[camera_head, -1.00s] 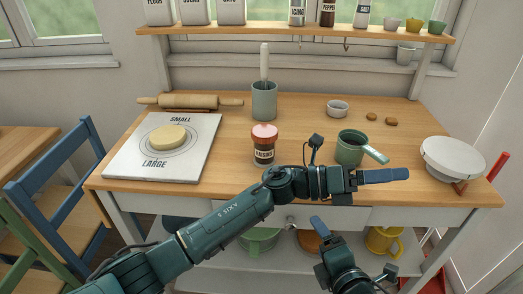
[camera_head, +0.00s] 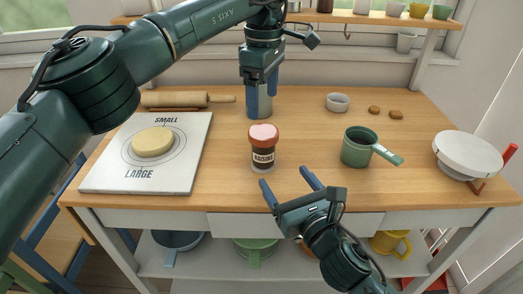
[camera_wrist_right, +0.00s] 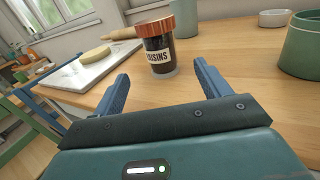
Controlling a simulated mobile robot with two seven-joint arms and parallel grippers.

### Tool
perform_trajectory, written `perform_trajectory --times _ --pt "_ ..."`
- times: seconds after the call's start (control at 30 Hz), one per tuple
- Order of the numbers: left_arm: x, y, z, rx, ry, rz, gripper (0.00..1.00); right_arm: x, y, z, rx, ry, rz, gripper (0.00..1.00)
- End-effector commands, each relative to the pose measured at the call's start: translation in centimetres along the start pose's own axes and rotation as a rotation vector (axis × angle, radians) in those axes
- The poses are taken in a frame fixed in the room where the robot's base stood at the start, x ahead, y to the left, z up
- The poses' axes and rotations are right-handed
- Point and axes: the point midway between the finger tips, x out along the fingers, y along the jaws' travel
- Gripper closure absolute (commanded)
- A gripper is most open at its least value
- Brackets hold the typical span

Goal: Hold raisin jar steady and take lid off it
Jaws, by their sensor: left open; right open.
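The raisin jar (camera_head: 263,155) stands upright on the worktop, dark inside with a white label. Its pinkish-copper lid (camera_head: 264,134) is on top. In the right wrist view the jar (camera_wrist_right: 158,55) and lid (camera_wrist_right: 154,28) show just beyond the fingertips. My left gripper (camera_head: 262,108) is open and points down above and behind the jar, in front of the green-grey utensil pot. My right gripper (camera_head: 286,176) is open and empty at the worktop's front edge, its fingers toward the jar and apart from it; it also shows in the right wrist view (camera_wrist_right: 160,72).
A white board (camera_head: 190,175) with dough (camera_head: 153,141) lies left, a rolling pin (camera_head: 180,99) behind it. A green mug (camera_head: 356,147) stands right of the jar. A white bowl-like item (camera_head: 467,154) is at far right. The wood between jar and mug is clear.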

Motion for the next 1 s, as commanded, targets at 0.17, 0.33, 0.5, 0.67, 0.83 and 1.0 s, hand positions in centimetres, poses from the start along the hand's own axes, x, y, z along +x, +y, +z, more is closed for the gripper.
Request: perform_trajectory --times 0.17,0.33,0.5,0.67,0.83,1.0 --pt "0.1 0.0 0.0 -0.001 -0.003 0.0 0.19 3.2 0.0 0.1 0.003 -0.002 -0.002 0.24" --pt "0.1 0.0 0.1 -0.001 -0.005 0.001 0.19 6.6 0.1 0.1 0.004 -0.002 -0.001 0.24" --pt "0.1 0.0 0.1 -0.001 -0.006 0.001 0.19 9.5 0.0 0.1 0.005 -0.001 -0.001 0.24" --pt "0.1 0.0 0.1 -0.001 -0.006 0.001 0.19 11.3 0.0 0.1 0.003 0.0 -0.001 0.24" --pt "0.1 0.0 0.1 -0.001 -0.006 0.001 0.19 12.0 0.0 0.0 0.004 0.001 0.0 0.24" --pt "0.1 0.0 0.1 -0.001 -0.006 0.001 0.19 12.0 0.0 0.0 0.004 0.001 0.0 0.24"
